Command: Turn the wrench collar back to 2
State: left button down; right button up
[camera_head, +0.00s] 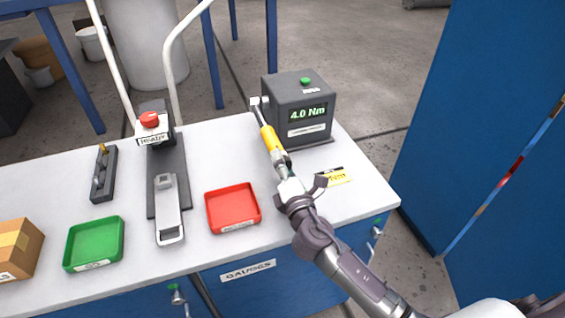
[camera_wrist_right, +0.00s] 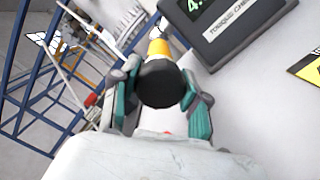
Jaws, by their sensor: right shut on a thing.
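A torque wrench (camera_head: 270,138) with a yellow grip reaches from the grey torque checker (camera_head: 298,108) toward me. Its far end is at the checker's left side, and the checker's display reads 4.0 Nm. My right gripper (camera_head: 292,187) is at the near end of the wrench, around the handle end. In the right wrist view the dark round end of the wrench (camera_wrist_right: 160,83) sits between the two green-padded fingers of my right gripper (camera_wrist_right: 165,100). The collar's scale cannot be read in either view. My left gripper is not in view.
A red tray (camera_head: 232,208) lies left of my right gripper, with a green tray (camera_head: 94,243) and a cardboard box (camera_head: 18,250) farther left. A fixture with a red button (camera_head: 149,120) stands behind them. A yellow card (camera_head: 335,177) lies to the right.

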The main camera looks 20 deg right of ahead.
jog(key=shift+f, duration=0.2)
jog(key=o, duration=1.1)
jog(key=shift+r, duration=0.1)
jog(key=shift+o, duration=0.2)
jog(key=s, duration=1.2)
jog(key=shift+f, duration=0.45)
jog(key=shift+a, duration=0.1)
